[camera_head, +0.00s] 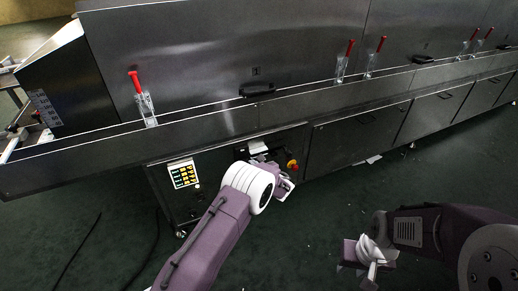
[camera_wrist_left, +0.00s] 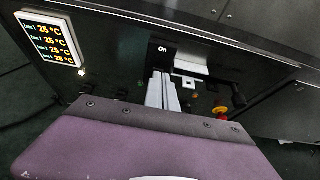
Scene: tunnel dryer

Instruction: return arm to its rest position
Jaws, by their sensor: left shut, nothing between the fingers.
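My left gripper (camera_head: 286,187) is in front of the dryer's lower control panel, partly hidden behind its white wrist in the head view. In the left wrist view its pale fingers (camera_wrist_left: 162,92) are together and empty, just below a dark switch marked "On" (camera_wrist_left: 163,49). Whether they touch the panel I cannot tell. My right gripper (camera_head: 371,274) hangs over the floor at the lower right, clear of the dryer; its finger gap is not clear.
The dryer's long steel front (camera_head: 220,122) spans the view, with red-handled clamps (camera_head: 135,84) along it. The control panel has a temperature display (camera_head: 184,173) reading 25 °C lines and a red button (camera_head: 293,165). The dark green floor (camera_head: 455,170) is mostly open; cables lie left.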

